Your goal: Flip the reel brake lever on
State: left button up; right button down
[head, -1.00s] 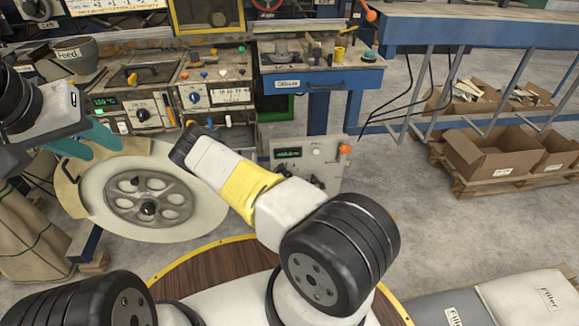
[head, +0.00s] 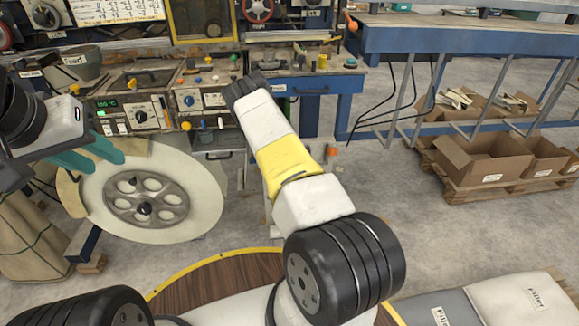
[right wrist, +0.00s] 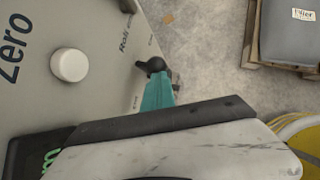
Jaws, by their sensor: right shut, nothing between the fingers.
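In the right wrist view, a black rounded lever part (right wrist: 152,66) sticks out at the edge of a grey panel (right wrist: 105,30), beside small lettering that begins "Roll". I take it for the reel brake lever. The teal fingertips of my right gripper (right wrist: 157,91) are shut and empty, right against or just below it; contact is unclear. In the head view my right arm hides this gripper and most of the panel; an orange piece (head: 333,152) shows beside the arm.
A white round knob (right wrist: 70,65) sits on the panel near the word "Zero". The control bench (head: 150,105) stands behind the reel. A blue table (head: 450,40) and open cardboard boxes (head: 485,160) are at the right.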

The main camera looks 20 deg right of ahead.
jog(key=s+d+y, duration=0.2)
jog(key=d+y, duration=0.2)
jog(key=d, duration=0.3)
jog(key=shift+f+m+t, duration=0.25)
jog(key=shift+m+t, duration=0.05)
jog(key=shift+t, duration=0.1)
jog(key=shift+d, duration=0.3)
jog(key=shift+r, duration=0.1)
